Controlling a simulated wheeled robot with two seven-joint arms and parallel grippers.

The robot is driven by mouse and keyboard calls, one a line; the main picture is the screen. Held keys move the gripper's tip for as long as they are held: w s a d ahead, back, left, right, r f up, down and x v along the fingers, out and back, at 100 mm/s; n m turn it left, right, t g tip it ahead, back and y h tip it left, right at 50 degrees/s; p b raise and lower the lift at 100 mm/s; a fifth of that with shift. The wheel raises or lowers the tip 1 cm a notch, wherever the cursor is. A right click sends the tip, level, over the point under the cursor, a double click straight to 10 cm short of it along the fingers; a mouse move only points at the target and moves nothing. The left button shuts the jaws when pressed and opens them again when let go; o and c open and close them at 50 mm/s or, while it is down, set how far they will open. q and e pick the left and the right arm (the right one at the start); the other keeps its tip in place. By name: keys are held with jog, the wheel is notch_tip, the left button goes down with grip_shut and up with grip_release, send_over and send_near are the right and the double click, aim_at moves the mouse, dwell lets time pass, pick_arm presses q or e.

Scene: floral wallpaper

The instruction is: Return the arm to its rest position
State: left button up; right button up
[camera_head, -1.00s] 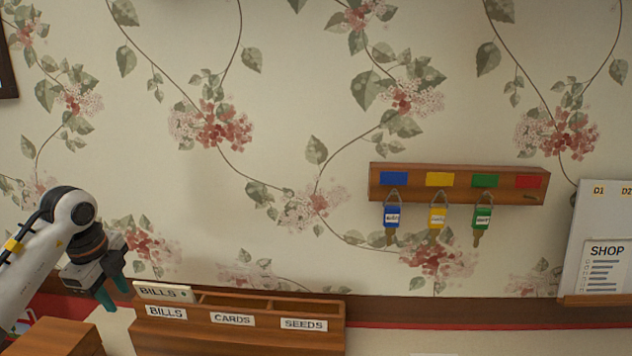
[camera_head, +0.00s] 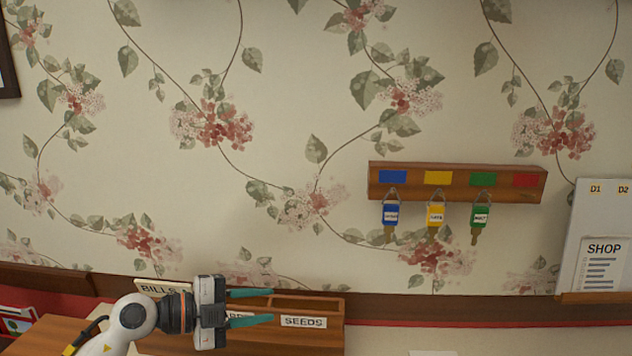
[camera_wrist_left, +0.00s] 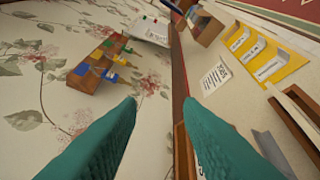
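My left gripper (camera_head: 262,306) is open and empty in the head view. Its arm comes in from the lower left, and its two teal fingers point right. It is in front of the wooden sorter labelled BILLS, CARDS and SEEDS (camera_head: 333,312), and hides part of its labels. In the left wrist view, the two fingers of the left gripper (camera_wrist_left: 158,105) are spread with nothing between them. My right gripper is not in view.
A wooden key rack (camera_head: 456,183) with blue, yellow and green tagged keys hangs on the floral wall. A white board (camera_head: 597,225) with a SHOP list stands at the right.

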pick_arm(q)
jog(key=s+a+r+n+t+y, duration=0.2)
jog(key=a+r+n+t+y, duration=0.15)
jog(key=n+t, duration=1)
jog(key=s+a+f+n+g+y, duration=0.2)
jog(key=s+a+f+n+y, duration=0.1)
jog(key=a+f+n+y, duration=0.4)
jog(key=s+a+f+n+g+y, duration=0.2)
jog(key=s+f+n+g+y, duration=0.15)
jog(key=f+y, duration=0.4)
jog(key=s+d+f+g+h, duration=0.1)
jog(key=s+f+g+h, duration=0.1)
jog(key=s+f+g, duration=0.65)
jog(key=s+d+f+g+h, duration=0.15)
jog(key=s+f, duration=0.45)
jog(key=s, duration=0.7)
notch_tip(320, 180, down, 27)
jog(key=s+g, duration=0.2)
jog(key=s+a+f+g, duration=0.1)
jog(key=s+a+f, duration=0.2)
jog(key=s+f, duration=1.2)
jog(key=shift+s, duration=0.45)
